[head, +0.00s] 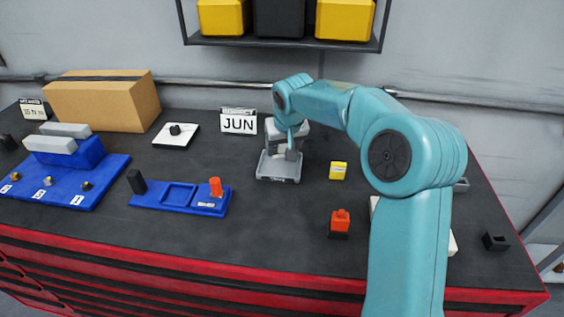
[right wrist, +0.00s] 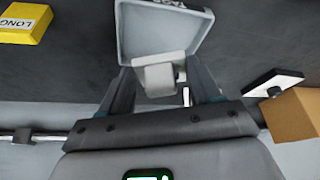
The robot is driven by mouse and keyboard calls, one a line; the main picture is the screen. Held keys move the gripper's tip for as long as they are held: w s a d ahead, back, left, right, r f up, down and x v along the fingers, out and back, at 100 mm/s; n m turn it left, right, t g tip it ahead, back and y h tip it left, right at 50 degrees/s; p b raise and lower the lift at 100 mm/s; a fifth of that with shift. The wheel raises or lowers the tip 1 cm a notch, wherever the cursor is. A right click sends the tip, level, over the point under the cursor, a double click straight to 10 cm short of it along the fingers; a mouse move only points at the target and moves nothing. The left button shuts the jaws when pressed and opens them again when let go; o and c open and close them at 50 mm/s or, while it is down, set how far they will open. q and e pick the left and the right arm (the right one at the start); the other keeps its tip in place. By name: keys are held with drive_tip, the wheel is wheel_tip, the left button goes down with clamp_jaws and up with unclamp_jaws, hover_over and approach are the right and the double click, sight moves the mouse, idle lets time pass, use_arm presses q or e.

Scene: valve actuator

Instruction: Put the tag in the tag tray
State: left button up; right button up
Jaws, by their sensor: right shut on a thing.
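The tag tray (head: 278,172) is a shallow light-grey tray on the dark bench, just right of the middle; it also shows in the right wrist view (right wrist: 138,30), with partly cut-off lettering on its edge. My right gripper (head: 291,148) is over the back part of the tray. In the right wrist view its fingers (right wrist: 161,88) are shut on a pale grey-white piece (right wrist: 160,78), which looks like the tag. The tag overlaps the tray's edge in that view; I cannot tell whether they touch. In the head view the gripper mostly hides the tag. My left gripper is out of view.
A yellow block (head: 338,170) stands right of the tray, and a red-topped black block (head: 340,222) in front. A JUN sign (head: 239,124) stands behind left. A blue tray (head: 178,197) and a cardboard box (head: 103,102) are at left. The bench between blue and tag trays is clear.

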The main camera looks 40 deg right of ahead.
sight(280, 168)
drive_tip(key=shift+x, duration=1.05)
drive_tip(key=f, duration=0.3)
drive_tip(key=shift+s+a+f, duration=0.2)
drive_tip(key=shift+s, duration=0.1)
drive_tip(key=shift+w+d+f, duration=0.1)
drive_tip(key=shift+w+f, duration=0.1)
drive_tip(key=shift+f, duration=0.1)
drive_tip(key=shift+s+f, duration=0.1)
drive_tip(key=shift+s, duration=0.05)
drive_tip(key=o, duration=0.9)
drive_tip(key=b+v, duration=0.1)
drive_tip(key=v, duration=1.1)
drive_tip(key=shift+r, duration=0.3)
drive_tip(key=shift+f, duration=0.1)
